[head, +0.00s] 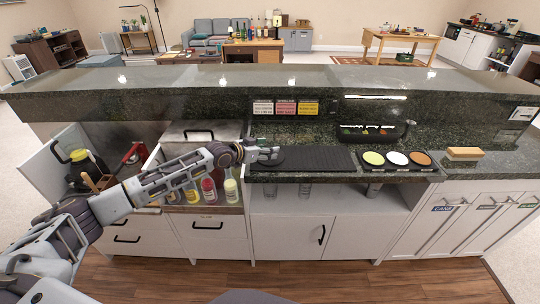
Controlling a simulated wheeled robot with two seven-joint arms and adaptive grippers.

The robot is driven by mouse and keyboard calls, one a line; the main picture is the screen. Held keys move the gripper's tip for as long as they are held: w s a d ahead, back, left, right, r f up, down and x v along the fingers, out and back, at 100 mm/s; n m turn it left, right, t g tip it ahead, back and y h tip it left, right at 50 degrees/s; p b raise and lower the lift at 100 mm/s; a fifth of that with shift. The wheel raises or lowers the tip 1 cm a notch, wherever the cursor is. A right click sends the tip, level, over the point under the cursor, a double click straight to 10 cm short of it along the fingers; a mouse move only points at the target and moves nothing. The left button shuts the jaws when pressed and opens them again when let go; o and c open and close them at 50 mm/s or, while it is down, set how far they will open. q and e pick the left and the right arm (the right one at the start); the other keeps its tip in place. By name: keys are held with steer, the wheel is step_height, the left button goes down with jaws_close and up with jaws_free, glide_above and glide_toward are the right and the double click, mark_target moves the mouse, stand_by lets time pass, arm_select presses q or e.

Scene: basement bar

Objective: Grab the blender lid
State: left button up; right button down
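A dark, round, flat piece that looks like the blender lid (268,161) lies on the counter at the left end of a black ribbed mat. My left gripper (268,153) is right at it, with the fingers over or against its top. The fingers are small and dark here, so I cannot tell whether they are open or closed on it. Part of the piece is hidden behind the gripper. My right gripper is out of view.
The black ribbed mat (318,158) and a tray with three coloured rounds (397,159) lie to the right. A wooden-topped brush (465,154) lies farther right. Bottles (230,190) stand below my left forearm. A raised granite ledge (300,76) runs behind the counter.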

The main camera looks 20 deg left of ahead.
arm_select(q)
steer(key=c, duration=1.1)
steer(key=shift+r, duration=0.15)
step_height(320, 180, up, 10)
steer(key=shift+f, duration=0.1)
